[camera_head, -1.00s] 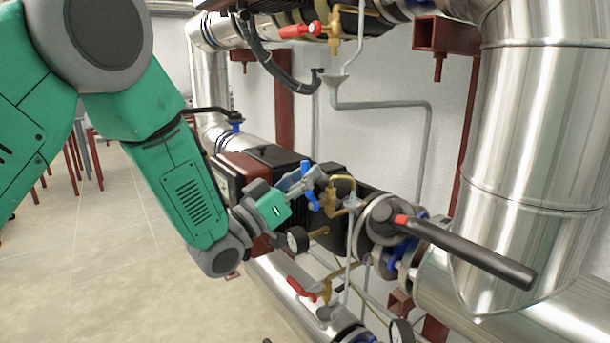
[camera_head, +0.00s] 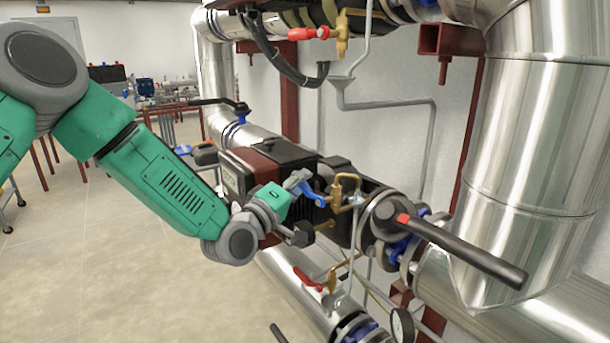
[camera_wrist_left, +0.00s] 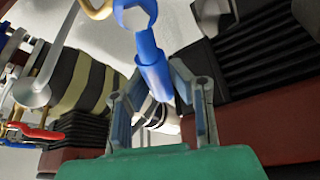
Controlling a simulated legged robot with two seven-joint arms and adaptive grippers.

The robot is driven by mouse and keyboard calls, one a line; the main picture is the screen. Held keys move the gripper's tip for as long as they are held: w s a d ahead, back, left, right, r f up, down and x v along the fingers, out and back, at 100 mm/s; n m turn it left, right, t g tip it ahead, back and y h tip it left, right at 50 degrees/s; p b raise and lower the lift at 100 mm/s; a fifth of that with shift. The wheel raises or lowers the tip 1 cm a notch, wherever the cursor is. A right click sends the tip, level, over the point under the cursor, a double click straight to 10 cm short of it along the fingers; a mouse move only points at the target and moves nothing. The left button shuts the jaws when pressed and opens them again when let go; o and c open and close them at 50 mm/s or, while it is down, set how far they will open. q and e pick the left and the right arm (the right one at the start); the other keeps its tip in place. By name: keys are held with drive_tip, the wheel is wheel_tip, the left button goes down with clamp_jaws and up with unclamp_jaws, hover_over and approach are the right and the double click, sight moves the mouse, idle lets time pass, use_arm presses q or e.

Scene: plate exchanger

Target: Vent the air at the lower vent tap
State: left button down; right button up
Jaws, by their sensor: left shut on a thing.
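A brass tap with a bent spout (camera_head: 345,190) stands in the middle of the head view, over a small drain funnel on a grey pipe. Its blue lever (camera_head: 312,194) points left and slants upward from the tap. My left gripper (camera_head: 299,180) is at this lever, its fingers shut on it. In the left wrist view the blue lever (camera_wrist_left: 152,65) comes down from the top between the two fingers (camera_wrist_left: 163,95). The fingers partly hide the lever's end in the head view. My right gripper is out of view.
A red-handled valve (camera_head: 307,278) sits lower down, near a gauge (camera_head: 402,325). A long black lever with a red mark (camera_head: 465,250) juts out at right. Another red-handled tap (camera_head: 308,33) is above. Open floor (camera_head: 130,260) lies at left.

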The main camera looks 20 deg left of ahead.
use_arm(q)
drive_tip(key=n, duration=0.1)
drive_tip(key=f+n+g, duration=0.1)
drive_tip(key=shift+w+a+f+n+y, duration=0.15)
drive_tip(key=shift+a+f+n+y, duration=0.15)
drive_tip(key=shift+n, duration=0.1)
drive_tip(key=shift+f+n+g+y, duration=0.3)
drive_tip(key=shift+f+n, duration=0.4)
drive_tip(key=shift+n, duration=0.4)
drive_tip(key=shift+f, duration=0.1)
drive_tip(key=c, duration=1.4)
unclamp_jaws()
drive_tip(key=shift+a, duration=0.1)
drive_tip(key=v, duration=1.2)
drive_tip(key=shift+w+a, duration=0.1)
drive_tip(key=shift+a, duration=0.1)
